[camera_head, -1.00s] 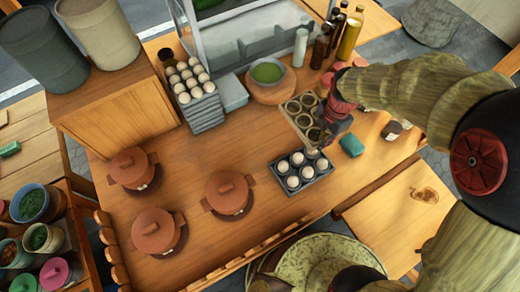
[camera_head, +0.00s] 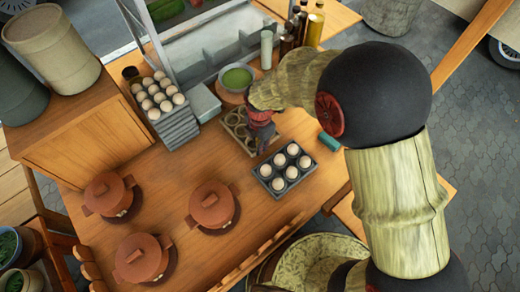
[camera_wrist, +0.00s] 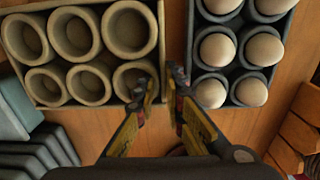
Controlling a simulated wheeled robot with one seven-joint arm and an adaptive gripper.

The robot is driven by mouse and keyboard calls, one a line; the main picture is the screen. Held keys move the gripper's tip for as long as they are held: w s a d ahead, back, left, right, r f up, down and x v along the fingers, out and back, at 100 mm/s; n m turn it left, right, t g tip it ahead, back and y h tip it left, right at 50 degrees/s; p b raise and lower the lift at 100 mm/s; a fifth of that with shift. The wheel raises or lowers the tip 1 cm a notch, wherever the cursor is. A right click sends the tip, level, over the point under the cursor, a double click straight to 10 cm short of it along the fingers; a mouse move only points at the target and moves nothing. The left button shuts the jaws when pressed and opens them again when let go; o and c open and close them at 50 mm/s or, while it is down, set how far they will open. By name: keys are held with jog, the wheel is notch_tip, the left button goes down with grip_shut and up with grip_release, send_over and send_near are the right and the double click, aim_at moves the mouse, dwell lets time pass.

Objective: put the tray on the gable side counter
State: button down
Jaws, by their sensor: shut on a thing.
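The tan tray (camera_head: 228,127) holds several round empty cups and is between the bowl and the egg tray on the wooden counter (camera_head: 180,170). In the wrist view the tray (camera_wrist: 160,40) fills the upper left. My gripper (camera_wrist: 162,92) is shut on the tray's right-hand wall, one finger inside and one outside. In the head view my gripper (camera_head: 260,140) is partly hidden by my arm. The tray looks level and at or just above the counter; contact is hard to tell.
A dark tray of pale eggs (camera_head: 285,168) stands close on the right. An egg stack (camera_head: 172,122), a grey block (camera_head: 204,102) and a green bowl (camera_head: 237,78) stand nearby. Several lidded clay pots (camera_head: 212,205) stand in front. A teal block (camera_head: 329,141) lies right.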

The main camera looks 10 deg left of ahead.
jog(key=shift+f+b, duration=0.3)
jog(key=shift+f, duration=1.05)
jog(key=shift+f, duration=0.1)
jog(key=c, duration=2.2)
grip_release()
jog(key=shift+o, duration=0.3)
